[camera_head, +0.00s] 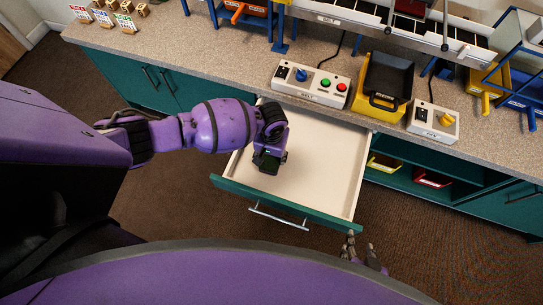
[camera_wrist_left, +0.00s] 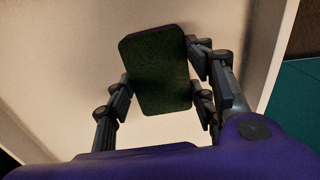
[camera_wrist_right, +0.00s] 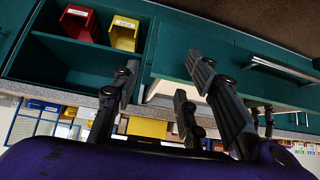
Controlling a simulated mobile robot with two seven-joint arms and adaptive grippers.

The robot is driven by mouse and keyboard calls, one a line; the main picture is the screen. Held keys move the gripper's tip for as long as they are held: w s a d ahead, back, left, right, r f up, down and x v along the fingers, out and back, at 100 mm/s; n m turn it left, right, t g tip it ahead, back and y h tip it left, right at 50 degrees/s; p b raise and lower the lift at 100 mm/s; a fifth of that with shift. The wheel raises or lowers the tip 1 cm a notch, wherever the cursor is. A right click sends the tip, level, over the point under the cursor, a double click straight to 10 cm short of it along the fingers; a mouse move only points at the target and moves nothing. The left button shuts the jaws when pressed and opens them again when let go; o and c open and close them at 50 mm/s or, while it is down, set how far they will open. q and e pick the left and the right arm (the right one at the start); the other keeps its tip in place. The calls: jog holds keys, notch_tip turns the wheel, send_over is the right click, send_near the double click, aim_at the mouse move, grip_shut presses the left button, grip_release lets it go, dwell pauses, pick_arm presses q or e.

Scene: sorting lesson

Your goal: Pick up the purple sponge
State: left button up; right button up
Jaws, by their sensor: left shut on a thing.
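The purple sponge (camera_wrist_left: 158,75) shows its dark green scouring face in the left wrist view, with a thin purple edge along its top. My left gripper (camera_head: 268,163) is shut on it, with fingers along both of its sides. In the head view they are over the open drawer (camera_head: 325,155), and the gripper mostly hides the sponge. I cannot tell whether the sponge touches the drawer floor. My right gripper (camera_head: 361,248) is near the drawer's front right corner. In the right wrist view (camera_wrist_right: 165,88) its fingers are apart with nothing between them.
The counter (camera_head: 225,62) behind the drawer carries a control box (camera_head: 312,85) with buttons, a yellow bin with a black tray (camera_head: 388,78) and a smaller box (camera_head: 433,121). Shelves to the right hold a yellow bin (camera_head: 384,165) and a red bin (camera_head: 432,178). The visible drawer floor is bare.

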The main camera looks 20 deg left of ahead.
aim_at(267, 167)
pick_arm(q)
notch_tip(267, 167, up, 2)
jog(key=shift+w+r, duration=0.15)
jog(key=shift+r, duration=0.1)
jog(key=s+r, duration=0.1)
jog(key=r, duration=0.1)
jog(key=s+r+p, duration=0.2)
jog(key=s+r, duration=0.1)
jog(key=shift+a+r, duration=0.15)
jog(key=shift+r, duration=0.15)
jog(key=s+r, duration=0.4)
jog(key=s, duration=0.6)
jog(key=shift+a+r+p, duration=0.3)
jog(key=shift+a, duration=0.1)
pick_arm(e)
jog(key=shift+w+a+r, duration=0.15)
jog(key=shift+w+r, duration=0.15)
jog(key=shift+r, duration=0.35)
jog(key=shift+w+a+r, duration=0.15)
jog(key=shift+w+r, duration=0.1)
jog(key=shift+r, duration=0.35)
